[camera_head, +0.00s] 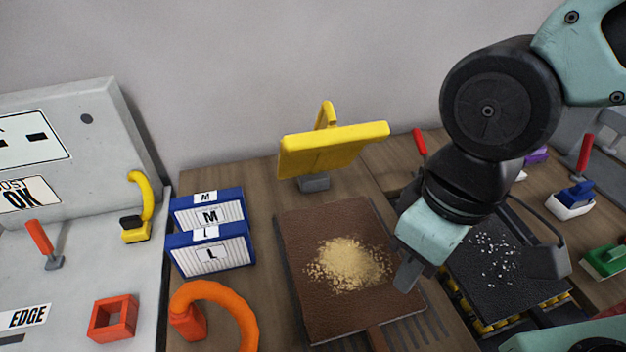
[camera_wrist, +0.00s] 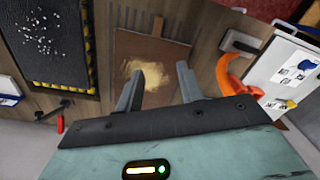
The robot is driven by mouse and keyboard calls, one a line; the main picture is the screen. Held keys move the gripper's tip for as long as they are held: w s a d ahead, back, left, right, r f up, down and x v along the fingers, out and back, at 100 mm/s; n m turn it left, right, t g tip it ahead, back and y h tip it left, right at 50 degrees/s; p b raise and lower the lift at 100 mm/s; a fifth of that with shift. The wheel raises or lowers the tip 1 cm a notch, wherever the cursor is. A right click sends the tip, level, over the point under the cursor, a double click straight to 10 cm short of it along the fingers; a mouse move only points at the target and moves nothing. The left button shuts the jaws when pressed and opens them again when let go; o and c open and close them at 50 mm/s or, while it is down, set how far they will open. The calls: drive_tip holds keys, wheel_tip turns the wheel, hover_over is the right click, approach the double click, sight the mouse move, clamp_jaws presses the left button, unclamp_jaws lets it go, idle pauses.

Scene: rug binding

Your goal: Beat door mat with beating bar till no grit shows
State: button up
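A brown mat (camera_head: 325,312) lies flat on the bench, with a heap of tan grit (camera_head: 350,262) across its middle. The brown mat also shows in the wrist view (camera_wrist: 122,48), grit visible between and beyond my fingers. A black mat (camera_head: 478,280) with scattered white specks lies to its right on a yellow-and-black edged support; it also shows in the wrist view (camera_wrist: 75,68). I cannot tell which of them is the door mat, and no thing is clearly the beating bar. My gripper (camera_wrist: 157,82) is open and empty, above the brown mat's right side in the head view (camera_head: 409,274).
A yellow angled panel with a handle (camera_head: 330,150) stands behind the brown mat. Blue-and-white boxes marked M and L (camera_head: 210,235) and an orange ring-shaped thing (camera_head: 245,310) stand to its left. A grey panel (camera_head: 80,160) is far left. Brushes (camera_head: 572,200) lie at right.

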drive_tip(key=c, duration=0.5)
drive_tip(key=shift+m+t+y, duration=0.3)
drive_tip(key=shift+m+y, duration=0.1)
drive_tip(key=shift+m, duration=0.5)
drive_tip(key=w+a+r, duration=0.1)
drive_tip(key=w+r, duration=0.1)
drive_tip(key=w, duration=0.1)
drive_tip(key=w+a+r+p, duration=0.1)
drive_tip(key=w+a+r, duration=0.1)
drive_tip(key=w, duration=0.1)
drive_tip(key=w+a+r+p, duration=0.1)
drive_tip(key=w+a+r, duration=0.1)
drive_tip(key=w, duration=0.1)
clamp_jaws()
drive_tip(key=w+a+r+m+t+p, duration=0.1)
drive_tip(key=w+a+r+m, duration=0.1)
drive_tip(key=w+r, duration=0.3)
drive_tip(key=w+a+r+m+t+p, duration=0.1)
drive_tip(key=w+r, duration=0.4)
drive_tip(key=w, duration=0.8)
drive_tip(key=shift+w+a+m+t+h+p, duration=0.15)
drive_tip(key=shift+a+m+t+h+p, duration=0.25)
drive_tip(key=shift+a+t+p, duration=0.25)
drive_tip(key=shift+f, duration=0.1)
